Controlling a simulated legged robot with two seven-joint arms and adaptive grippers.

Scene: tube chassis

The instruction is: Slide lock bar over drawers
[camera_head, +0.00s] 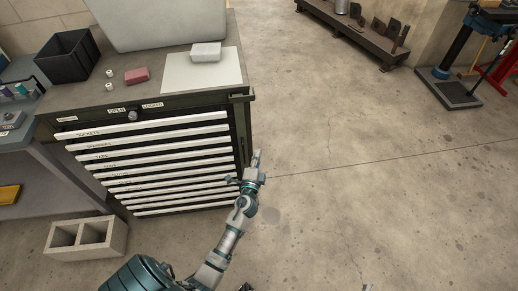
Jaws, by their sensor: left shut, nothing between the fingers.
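The drawer cabinet (45,128) stands at the left with several shallow drawers, all closed, with white front strips (150,145). Labels on its top front read OPEN and LOCKED, with a round dark knob (132,116) between them. A dark green upright bar (243,125), apparently the lock bar, stands at the cabinet's right front edge, beside the drawer ends. My left gripper (255,160) is shut and empty, close to the lower part of this bar. I cannot tell whether it touches the bar.
On the cabinet top are a black bin (68,62), a red block (137,75), a pale mat (185,75) and a white box (206,51). A concrete block (85,238) sits on the floor at lower left. The floor (370,180) to the right is clear.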

